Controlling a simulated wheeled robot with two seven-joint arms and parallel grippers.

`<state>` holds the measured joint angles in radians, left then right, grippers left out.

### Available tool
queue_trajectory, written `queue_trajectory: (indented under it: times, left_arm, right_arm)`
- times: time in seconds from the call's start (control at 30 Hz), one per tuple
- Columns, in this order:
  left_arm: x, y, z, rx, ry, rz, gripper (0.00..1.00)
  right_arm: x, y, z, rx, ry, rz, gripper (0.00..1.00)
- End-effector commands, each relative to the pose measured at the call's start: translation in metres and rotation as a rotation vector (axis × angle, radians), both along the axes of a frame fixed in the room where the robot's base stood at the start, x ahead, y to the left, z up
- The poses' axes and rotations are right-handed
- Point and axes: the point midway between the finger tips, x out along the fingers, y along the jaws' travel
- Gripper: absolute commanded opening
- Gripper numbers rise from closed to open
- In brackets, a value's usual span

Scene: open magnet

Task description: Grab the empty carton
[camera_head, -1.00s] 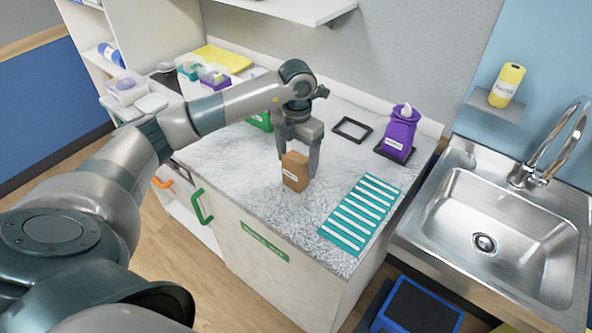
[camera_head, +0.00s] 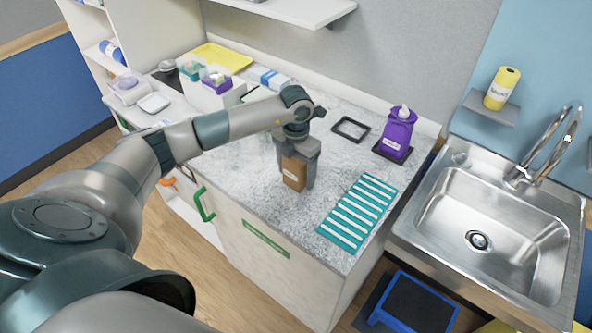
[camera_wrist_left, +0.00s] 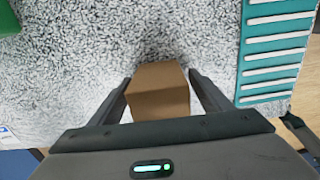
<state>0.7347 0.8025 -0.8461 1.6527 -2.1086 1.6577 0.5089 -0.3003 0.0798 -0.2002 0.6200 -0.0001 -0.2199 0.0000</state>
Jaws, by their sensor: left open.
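In the left wrist view the box (camera_wrist_left: 158,90) stands between the two fingers of my left gripper (camera_wrist_left: 160,92), which are apart, with a gap visible on the right side. Whether the left finger touches the box is hard to tell. Whether the carton is empty does not show. My right gripper is not in view.
A teal striped mat (camera_head: 356,211) lies right of the box. A steel sink (camera_head: 500,225) is at the right.

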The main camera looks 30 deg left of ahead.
Motion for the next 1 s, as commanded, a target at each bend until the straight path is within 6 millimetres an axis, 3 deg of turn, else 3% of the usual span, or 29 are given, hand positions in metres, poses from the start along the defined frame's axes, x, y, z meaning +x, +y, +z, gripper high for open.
queue_trajectory:
  times: [0.23, 0.43, 0.8, 1.0]
  left_arm:
    - [0.0, 0.0, 0.0, 0.0, 0.0, 0.0, 0.72]
    - [0.0, 0.0, 0.0, 0.0, 0.0, 0.0, 0.29]
    - [0.0, 0.0, 0.002, 0.0, -0.001, 0.0, 0.28]
    - [0.001, 0.001, 0.014, 0.0, -0.003, -0.001, 0.28]
  right_arm:
    - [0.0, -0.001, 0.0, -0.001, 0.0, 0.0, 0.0]
    - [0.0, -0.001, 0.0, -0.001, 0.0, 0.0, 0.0]
    - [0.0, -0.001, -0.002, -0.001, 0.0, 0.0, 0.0]
    - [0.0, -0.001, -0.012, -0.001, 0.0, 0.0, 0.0]
